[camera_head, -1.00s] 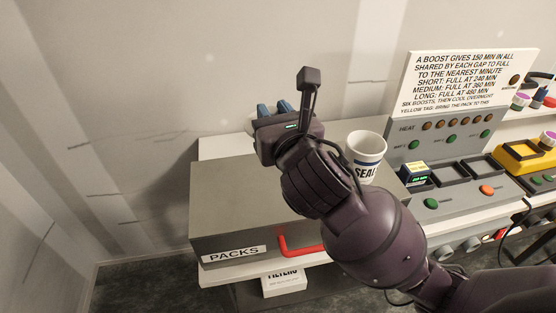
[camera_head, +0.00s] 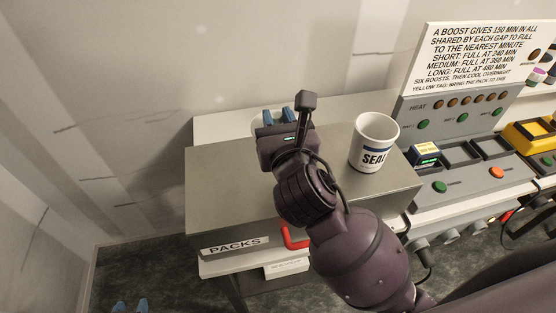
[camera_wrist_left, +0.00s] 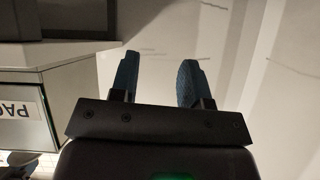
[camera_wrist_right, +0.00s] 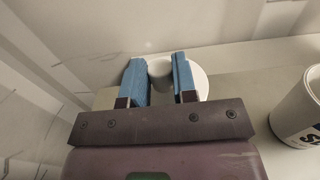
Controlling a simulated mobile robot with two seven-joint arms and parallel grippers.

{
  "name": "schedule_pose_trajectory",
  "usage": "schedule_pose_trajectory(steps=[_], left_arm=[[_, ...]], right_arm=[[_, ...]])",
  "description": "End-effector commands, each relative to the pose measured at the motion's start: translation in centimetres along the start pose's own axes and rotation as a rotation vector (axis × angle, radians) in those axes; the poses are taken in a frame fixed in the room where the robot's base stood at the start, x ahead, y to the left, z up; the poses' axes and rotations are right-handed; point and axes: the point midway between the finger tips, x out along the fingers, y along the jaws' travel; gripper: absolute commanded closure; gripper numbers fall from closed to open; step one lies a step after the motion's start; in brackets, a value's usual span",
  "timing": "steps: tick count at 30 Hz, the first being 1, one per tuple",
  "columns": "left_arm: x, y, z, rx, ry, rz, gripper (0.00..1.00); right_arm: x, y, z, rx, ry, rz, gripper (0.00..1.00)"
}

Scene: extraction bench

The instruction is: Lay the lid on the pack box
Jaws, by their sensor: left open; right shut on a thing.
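The grey pack box (camera_head: 225,178), labelled PACKS (camera_head: 236,244), stands on the bench with a flat grey top and a red handle (camera_head: 292,238) in front. My right gripper (camera_head: 276,116) is above the box's far edge. In the right wrist view, it (camera_wrist_right: 159,82) is shut on the knob of a white round piece (camera_wrist_right: 202,84) that looks like the lid. In the head view a pale rim of this piece (camera_head: 258,123) shows beside the fingers; the rest is hidden. My left gripper (camera_head: 131,306) is low at the bottom left, open and empty in the left wrist view (camera_wrist_left: 158,82).
A white cup marked SEAL (camera_head: 374,145) stands on the right part of the box top. A grey console (camera_head: 460,165) with buttons and slots, one holding a small yellow-topped block (camera_head: 425,153), is to the right. A wall rises behind. The box top's left part is clear.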

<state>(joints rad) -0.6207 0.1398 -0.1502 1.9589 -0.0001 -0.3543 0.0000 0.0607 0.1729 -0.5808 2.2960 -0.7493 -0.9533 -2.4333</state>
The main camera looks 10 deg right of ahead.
Motion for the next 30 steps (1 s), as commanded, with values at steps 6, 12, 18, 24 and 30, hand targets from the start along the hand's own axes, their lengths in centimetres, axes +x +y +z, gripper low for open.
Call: schedule_pose_trajectory(steps=[6, 12, 18, 24, 30], left_arm=[[0.8, 0.1, -0.5, 0.002, 0.025, 0.002, 0.57], [0.9, 0.1, -0.5, 0.002, 0.029, 0.002, 0.57], [1.3, 0.2, 0.0, 0.003, 0.027, 0.002, 0.57], [1.6, 0.2, 0.5, 0.003, 0.025, 0.002, 0.57], [1.5, 0.2, 0.2, 0.004, 0.028, 0.002, 0.57]], right_arm=[[0.0, -0.1, -4.7, -0.001, 0.004, -0.003, 0.96], [0.0, 0.0, -6.3, 0.0, 0.001, -0.002, 0.96], [0.0, 0.0, -8.5, -0.001, 0.003, -0.001, 0.96], [0.1, 0.0, -10.5, 0.001, 0.001, -0.001, 0.96], [0.0, 0.0, -10.6, 0.001, 0.0, 0.0, 0.96]])
